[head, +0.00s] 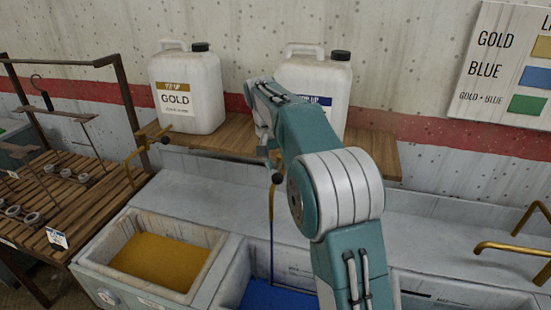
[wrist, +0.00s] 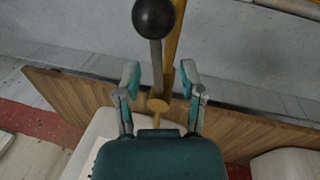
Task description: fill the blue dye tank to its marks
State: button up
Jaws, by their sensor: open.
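The blue dye tank (head: 232,287) is at the bottom middle in the head view, partly hidden by my arm. Blue dye (head: 275,296) lies in it, and dark marks (head: 298,271) show on its back wall, too small to read. A thin blue stream (head: 271,250) runs down from the brass spout (head: 271,200). The blue jug (head: 318,75) stands on the shelf behind my arm. In the wrist view my gripper (wrist: 160,80) is open, its fingers on either side of the grey lever (wrist: 156,60) with a black knob (wrist: 153,18). Contact cannot be told.
The gold jug (head: 188,92) stands left on the wooden shelf (head: 225,136), above a tank of gold dye (head: 158,262). A slatted rack (head: 80,200) is at far left. Brass pipes (head: 510,248) stick out at right. A colour chart (head: 515,65) hangs on the wall.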

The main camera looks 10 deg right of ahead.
notch_tip(320, 180, up, 12)
jog(key=w+a, duration=0.1)
jog(key=a, duration=0.1)
jog(key=shift+a+f, duration=0.15)
jog(key=shift+f, duration=0.1)
jog(key=shift+s+r, duration=0.1)
dwell(0.4)
jog(key=s+d+r+n+t+y, duration=0.1)
jog(key=s+r+n+t, duration=0.2)
jog(key=s, duration=1.5)
jog(key=s+f+n+t+y, duration=0.1)
jog(key=s+f+t, duration=0.2)
jog(key=s+f, duration=1.1)
jog(key=s, duration=0.3)
jog(key=shift+s+f, duration=0.15)
jog(key=shift+f, duration=0.15)
dwell(2.7)
